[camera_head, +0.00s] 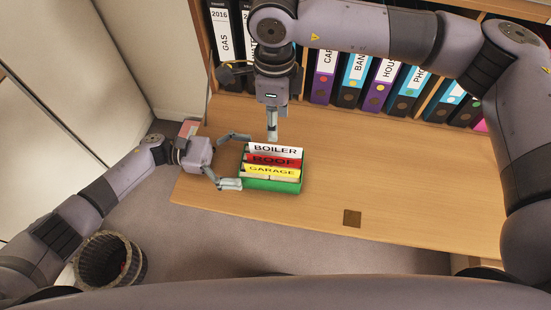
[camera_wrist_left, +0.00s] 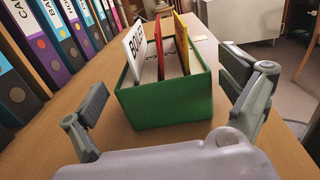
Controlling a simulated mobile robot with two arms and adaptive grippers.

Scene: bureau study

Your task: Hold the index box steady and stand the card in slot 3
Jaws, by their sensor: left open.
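The green index box (camera_head: 272,185) stands on the desk near its front left part. It holds a white BOILER card (camera_head: 276,149) at the back, a red ROOF card (camera_head: 274,160) in the middle and a yellow GARAGE card (camera_head: 271,171) in front. In the left wrist view the box (camera_wrist_left: 172,108) lies between my open fingers, with gaps on both sides, and the BOILER card (camera_wrist_left: 133,52) leans at its left. My left gripper (camera_head: 243,161) is open at the box's left end. My right gripper (camera_head: 272,136) points down just above the BOILER card; its jaw state is unclear.
A row of labelled binders (camera_head: 357,80) stands along the back of the desk (camera_head: 400,190). A small dark square (camera_head: 352,218) lies near the desk's front edge. A dark waste basket (camera_head: 109,261) stands on the floor at lower left.

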